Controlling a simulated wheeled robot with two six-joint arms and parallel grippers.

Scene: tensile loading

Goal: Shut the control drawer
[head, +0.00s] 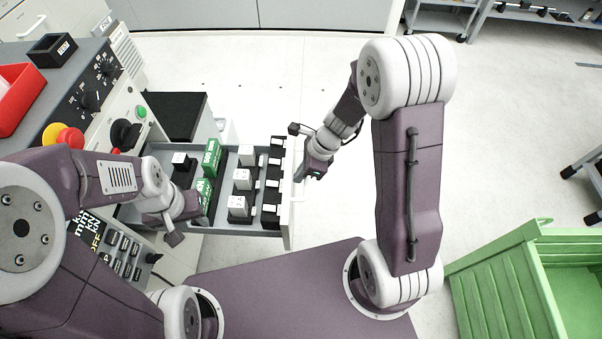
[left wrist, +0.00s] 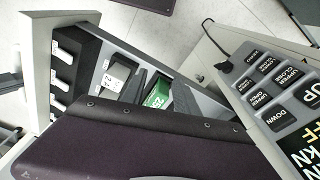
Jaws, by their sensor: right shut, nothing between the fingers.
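The control drawer (head: 225,229) stands pulled out to the right from the machine in the head view. It holds several white blocks (head: 240,205), green boxes (head: 211,158) and a row of black holders with white parts. Its pale front panel (head: 289,215) is at the right end; the panel also shows in the left wrist view (left wrist: 38,70). My right gripper (head: 303,174) is shut and empty at the outer side of the front panel, close to it; contact is unclear. My left gripper (head: 178,222) is by the drawer's near left side; its fingers are not clear.
The machine's panel with knobs, a red-yellow stop button (head: 62,136) and a keypad (head: 122,250) lies left. A red bin (head: 22,96) sits on top. A green crate (head: 505,285) stands lower right.

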